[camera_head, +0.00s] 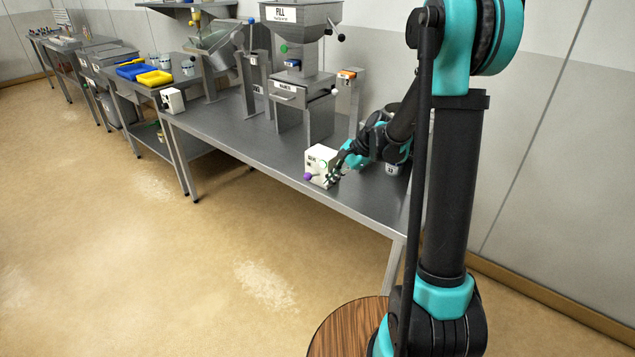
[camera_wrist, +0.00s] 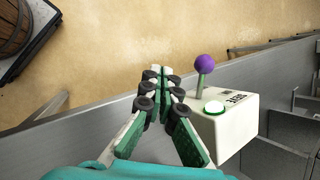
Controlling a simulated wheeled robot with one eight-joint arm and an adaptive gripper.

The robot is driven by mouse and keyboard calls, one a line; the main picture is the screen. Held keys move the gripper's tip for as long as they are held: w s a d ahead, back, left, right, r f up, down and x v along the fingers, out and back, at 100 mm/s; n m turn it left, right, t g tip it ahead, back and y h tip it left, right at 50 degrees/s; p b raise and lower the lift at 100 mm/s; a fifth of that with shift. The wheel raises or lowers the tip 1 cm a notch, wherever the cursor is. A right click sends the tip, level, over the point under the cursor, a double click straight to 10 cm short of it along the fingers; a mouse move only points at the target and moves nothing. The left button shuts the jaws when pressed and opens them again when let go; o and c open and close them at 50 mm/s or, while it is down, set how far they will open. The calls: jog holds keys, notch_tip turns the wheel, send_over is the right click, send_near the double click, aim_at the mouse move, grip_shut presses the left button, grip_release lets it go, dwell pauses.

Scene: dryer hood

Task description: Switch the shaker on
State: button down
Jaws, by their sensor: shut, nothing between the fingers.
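A white control box (camera_head: 321,160) stands near the front edge of the metal table; its printed label is too small to read surely. It carries a lever with a purple knob (camera_head: 308,176), which also shows in the wrist view (camera_wrist: 205,63). A white button with a green ring (camera_wrist: 214,108) sits on the box beside the lever. My gripper (camera_head: 338,172) is at the box's right side in the head view. In the wrist view my gripper (camera_wrist: 158,76) is shut and empty, left of the box and knob. I cannot tell whether it touches the box.
A hopper machine labelled FILL (camera_head: 291,35) stands behind the box. Another white box (camera_head: 172,101) is farther left on the table. A yellow tray (camera_head: 154,78) and a blue tray (camera_head: 133,70) lie beyond.

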aim_at(312, 176)
jog(key=s+d+m+t+y, duration=0.2)
jog(key=d+m+y, duration=0.3)
jog(key=m, duration=1.2)
jog(key=w+a+f+h, duration=0.1)
jog(key=w+a+f, duration=0.2)
jog(key=a, duration=0.6)
jog(key=shift+w+a, duration=0.15)
jog(key=shift+w, duration=0.9)
